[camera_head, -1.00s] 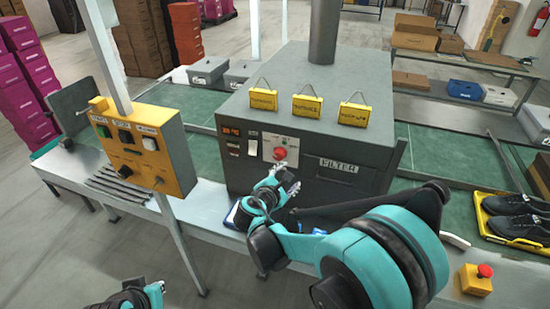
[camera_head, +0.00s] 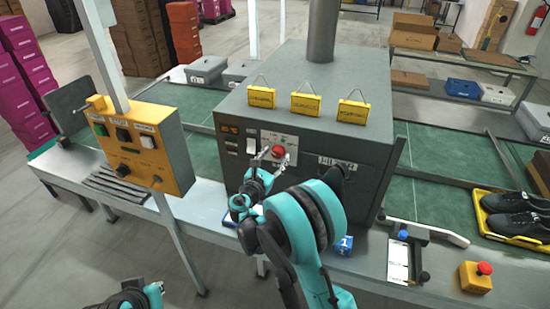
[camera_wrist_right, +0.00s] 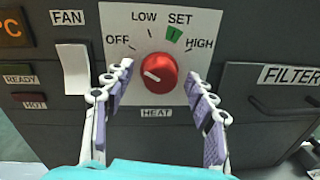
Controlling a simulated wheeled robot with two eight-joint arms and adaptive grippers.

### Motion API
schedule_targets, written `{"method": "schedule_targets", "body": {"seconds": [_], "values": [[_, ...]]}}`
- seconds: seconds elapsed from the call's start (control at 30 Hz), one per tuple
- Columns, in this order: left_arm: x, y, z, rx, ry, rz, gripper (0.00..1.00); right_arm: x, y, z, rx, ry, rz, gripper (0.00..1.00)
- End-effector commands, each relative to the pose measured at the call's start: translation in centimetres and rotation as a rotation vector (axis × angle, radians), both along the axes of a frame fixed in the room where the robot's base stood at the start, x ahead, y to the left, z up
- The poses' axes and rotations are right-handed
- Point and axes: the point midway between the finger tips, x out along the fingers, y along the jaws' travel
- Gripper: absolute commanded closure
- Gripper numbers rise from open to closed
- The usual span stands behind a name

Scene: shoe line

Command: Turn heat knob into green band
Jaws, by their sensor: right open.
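The red heat knob (camera_head: 278,151) is on a white panel on the front of the grey oven (camera_head: 300,110). In the right wrist view the knob (camera_wrist_right: 159,72) has a pale mark on its lower left part. The dial around it reads OFF, LOW, SET and HIGH, and the green band (camera_wrist_right: 174,34) lies just under SET, up and right of the knob. My right gripper (camera_head: 273,160) is open in front of the panel, its fingers on either side of the knob with gaps showing. My left gripper (camera_head: 135,299) is partly in view at the bottom left, away from the oven.
A white FAN switch (camera_wrist_right: 73,70) is left of the dial. A FILTER drawer (camera_wrist_right: 290,95) is to the right. A yellow control box (camera_head: 145,145) stands on a post at left. A blue block (camera_head: 344,244) and red emergency button (camera_head: 484,268) are on the bench.

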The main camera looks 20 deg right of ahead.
Motion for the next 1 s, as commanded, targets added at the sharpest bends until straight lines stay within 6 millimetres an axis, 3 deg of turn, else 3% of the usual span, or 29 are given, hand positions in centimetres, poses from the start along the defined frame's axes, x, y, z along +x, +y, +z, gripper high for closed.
{"method": "schedule_targets", "body": {"seconds": [0.3,0.5,1.0], "values": [[0.0,0.0,-0.02,0.0,0.0,0.0,1.0,0.28,-0.19,0.03,0.001,0.0,0.001,0.46],[0.0,0.0,-0.02,0.0,0.0,0.0,1.0,0.27,-0.18,0.03,0.001,0.0,0.001,0.94],[0.0,0.0,-0.41,0.0,0.0,0.0,1.0,0.28,-0.21,-0.01,0.089,-0.059,0.0,0.94]]}}
